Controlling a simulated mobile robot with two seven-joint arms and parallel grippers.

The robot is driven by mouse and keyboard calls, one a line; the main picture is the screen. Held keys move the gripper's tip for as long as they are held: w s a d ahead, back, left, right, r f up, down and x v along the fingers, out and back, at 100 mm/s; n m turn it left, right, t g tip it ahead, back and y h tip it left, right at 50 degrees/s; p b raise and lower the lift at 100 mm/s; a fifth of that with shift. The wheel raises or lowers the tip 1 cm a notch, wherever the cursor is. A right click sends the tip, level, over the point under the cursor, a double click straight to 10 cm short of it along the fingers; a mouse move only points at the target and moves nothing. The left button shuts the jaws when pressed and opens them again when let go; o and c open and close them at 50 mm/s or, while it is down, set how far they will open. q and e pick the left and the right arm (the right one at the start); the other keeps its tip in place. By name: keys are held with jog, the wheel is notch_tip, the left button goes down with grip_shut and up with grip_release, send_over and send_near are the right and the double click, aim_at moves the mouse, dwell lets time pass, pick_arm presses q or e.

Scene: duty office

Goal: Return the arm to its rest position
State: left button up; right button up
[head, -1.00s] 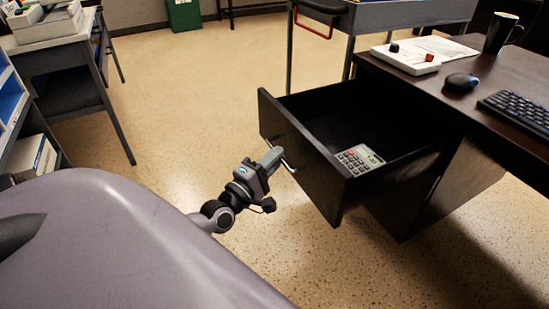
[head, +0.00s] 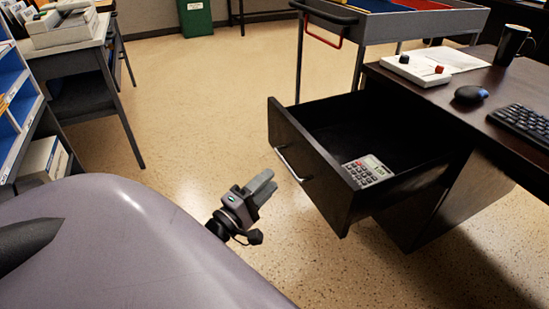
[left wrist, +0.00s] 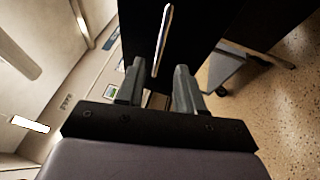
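My left gripper (head: 265,184) is to the left of the open desk drawer, apart from its handle (head: 291,163). In the left wrist view its two fingers (left wrist: 157,88) stand apart with nothing held between them. The handle shows beyond the fingertips on the dark drawer front (left wrist: 190,25). The drawer (head: 310,172) is pulled out of the dark desk, and a grey calculator (head: 367,170) lies inside it. My right gripper is not in view.
The dark desk (head: 465,108) on the right carries a keyboard (head: 522,122), a mouse (head: 470,94) and a mug (head: 512,44). A cart (head: 400,27) stands behind. A side table (head: 75,47) is at the left. The floor between is clear.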

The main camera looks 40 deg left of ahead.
pick_arm(q)
jog(key=shift+s, duration=0.4)
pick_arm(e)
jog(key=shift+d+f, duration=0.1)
pick_arm(q)
jog(key=shift+d+f, duration=0.1)
